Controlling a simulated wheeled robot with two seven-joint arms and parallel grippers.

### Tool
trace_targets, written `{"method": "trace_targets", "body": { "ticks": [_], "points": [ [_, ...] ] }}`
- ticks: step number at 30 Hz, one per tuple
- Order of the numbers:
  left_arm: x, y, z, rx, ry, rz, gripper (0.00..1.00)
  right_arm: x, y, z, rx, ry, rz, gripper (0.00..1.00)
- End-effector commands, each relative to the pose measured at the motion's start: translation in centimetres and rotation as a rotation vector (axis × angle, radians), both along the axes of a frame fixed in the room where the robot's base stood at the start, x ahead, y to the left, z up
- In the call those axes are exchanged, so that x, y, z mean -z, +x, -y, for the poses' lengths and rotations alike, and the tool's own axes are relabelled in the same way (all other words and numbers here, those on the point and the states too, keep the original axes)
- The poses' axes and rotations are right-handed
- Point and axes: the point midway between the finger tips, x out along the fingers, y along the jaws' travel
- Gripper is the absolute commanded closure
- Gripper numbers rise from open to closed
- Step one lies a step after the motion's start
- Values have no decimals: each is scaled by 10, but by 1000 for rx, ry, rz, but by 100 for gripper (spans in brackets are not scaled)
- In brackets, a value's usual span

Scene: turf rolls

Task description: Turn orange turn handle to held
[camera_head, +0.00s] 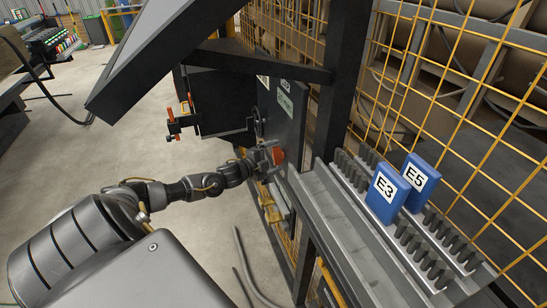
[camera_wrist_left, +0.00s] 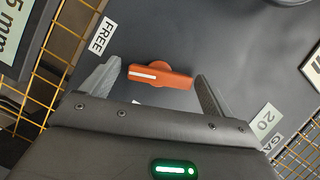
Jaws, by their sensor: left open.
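The orange turn handle (camera_wrist_left: 161,75) is mounted on a dark panel in the left wrist view, with a white stripe on its left half pointing toward a FREE label (camera_wrist_left: 102,36). In the head view the orange handle (camera_head: 278,155) shows at the panel's lower edge, partly hidden by my gripper. My left gripper (camera_head: 268,158) is at the panel. In the wrist view its two fingers (camera_wrist_left: 155,84) are open, one beside each end of the handle, with gaps visible. A held label is not visible. My right gripper is not in view.
The dark panel (camera_head: 290,112) stands beside a black post (camera_head: 342,80) and a yellow mesh fence (camera_head: 470,75). Blue blocks E3 (camera_head: 386,190) and E5 (camera_head: 420,180) sit in a slotted grey rack (camera_head: 352,235) at right. A dark slanted screen overhangs above my arm. Open floor lies at left.

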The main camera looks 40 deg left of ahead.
Motion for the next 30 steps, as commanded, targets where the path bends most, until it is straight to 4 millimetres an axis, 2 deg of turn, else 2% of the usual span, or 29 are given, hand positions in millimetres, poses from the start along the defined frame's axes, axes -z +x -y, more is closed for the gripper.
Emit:
{"method": "trace_targets", "body": {
  "ticks": [7, 18, 30],
  "points": [
    [0, 1, 0, 0, 0, 0, 13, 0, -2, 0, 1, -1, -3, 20],
    [0, 0, 0, 0, 0, 0, 57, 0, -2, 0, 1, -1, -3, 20],
    [-3, 0, 0, 0, -85, -44, 57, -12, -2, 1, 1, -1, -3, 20]
  ]
}}
